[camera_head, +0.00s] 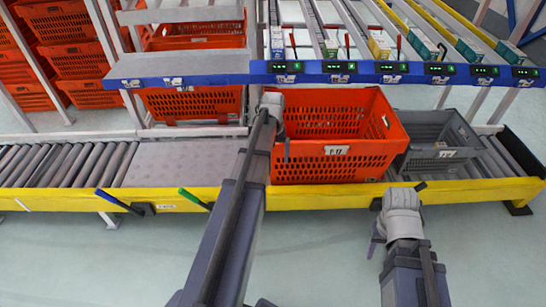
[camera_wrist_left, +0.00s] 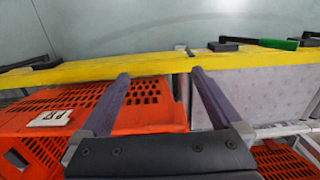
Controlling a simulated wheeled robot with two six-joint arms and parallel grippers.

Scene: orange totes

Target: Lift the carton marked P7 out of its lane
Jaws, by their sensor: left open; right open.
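Several small cartons stand at the front ends of sloped lanes on the upper rack, such as a yellow-green one (camera_head: 379,45), a teal-white one (camera_head: 423,46) and another at the far right (camera_head: 510,53). The lane labels are too small to read, so I cannot tell which carton is P7. My left gripper (camera_head: 284,135) is by the orange tote's left end, below the lanes. In the left wrist view its open fingers (camera_wrist_left: 160,82) show nothing between them but tote and rail beyond. My right gripper (camera_head: 397,212) is in front of the yellow rail, open, with no carton visible at it.
The orange tote (camera_head: 336,150) and a grey tote (camera_head: 440,153) sit on the roller conveyor, behind the yellow rail (camera_head: 325,196). A blue rail (camera_head: 300,79) with lit displays fronts the lanes. Orange crates (camera_head: 75,55) are stacked at left. A flat grey plate (camera_head: 180,163) lies clear.

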